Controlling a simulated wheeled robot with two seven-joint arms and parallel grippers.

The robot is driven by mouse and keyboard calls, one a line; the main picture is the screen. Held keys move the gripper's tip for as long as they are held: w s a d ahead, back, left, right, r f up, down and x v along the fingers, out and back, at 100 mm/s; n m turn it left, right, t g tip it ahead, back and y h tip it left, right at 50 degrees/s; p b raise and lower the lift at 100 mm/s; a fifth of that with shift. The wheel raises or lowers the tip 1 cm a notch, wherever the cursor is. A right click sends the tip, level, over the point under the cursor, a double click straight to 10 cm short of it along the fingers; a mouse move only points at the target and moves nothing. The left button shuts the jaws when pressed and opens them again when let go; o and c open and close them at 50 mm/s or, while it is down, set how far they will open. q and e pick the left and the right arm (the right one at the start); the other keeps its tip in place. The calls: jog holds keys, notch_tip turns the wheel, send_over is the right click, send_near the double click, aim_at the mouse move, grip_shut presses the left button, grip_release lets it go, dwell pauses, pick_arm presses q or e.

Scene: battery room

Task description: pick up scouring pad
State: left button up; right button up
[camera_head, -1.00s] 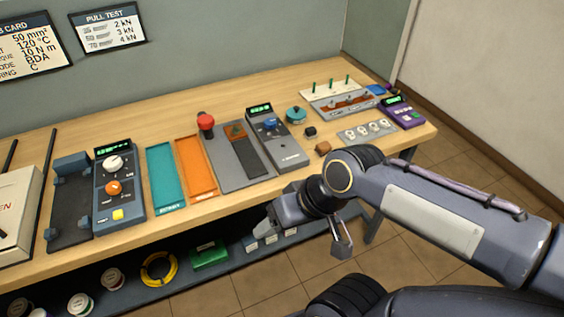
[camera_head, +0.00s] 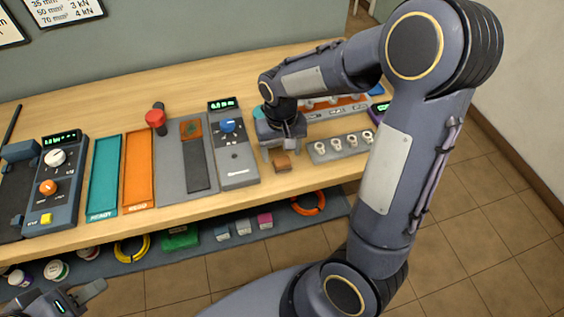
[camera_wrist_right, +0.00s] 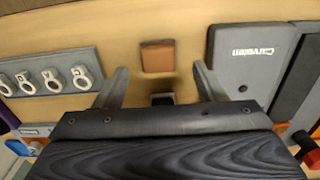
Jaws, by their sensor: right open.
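A small brown block (camera_head: 281,163), which looks most like the scouring pad, lies near the table's front edge. In the right wrist view the brown block (camera_wrist_right: 158,56) lies roughly centred between and just ahead of the fingertips. My right gripper (camera_head: 284,151) is open and empty, pointing down over the table just behind the block. In the right wrist view its two fingers (camera_wrist_right: 159,70) stand wide apart. A small black block (camera_wrist_right: 162,99) shows between the fingers, nearer the palm; the gripper hides it in the head view. My left gripper (camera_head: 62,300) is partly cut off at lower left.
A grey panel with white rings (camera_head: 345,146) lies right of the right gripper. A grey device with a blue knob (camera_head: 232,150) stands to the left. Further left are a grey tray, orange tray (camera_head: 139,170) and teal tray (camera_head: 104,178). A shelf runs below the table.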

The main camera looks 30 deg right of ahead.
aim_at(282, 161)
notch_tip(282, 161, down, 4)
jog(key=shift+d+r, duration=0.15)
jog(key=shift+r, duration=0.05)
jog(key=c, duration=1.1)
jog(key=shift+r, duration=0.15)
jog(key=shift+r, duration=0.7)
jog(key=s+a+r, duration=0.2)
jog(key=a+r, duration=0.1)
jog(key=a, duration=0.1)
jog(key=s+a+r+b, duration=0.1)
jog(key=s+a+r, duration=0.1)
jog(key=a+r, duration=0.2)
jog(key=s+a+r, duration=0.2)
jog(key=a+r, duration=0.2)
jog(key=shift+s+a+r, duration=0.25)
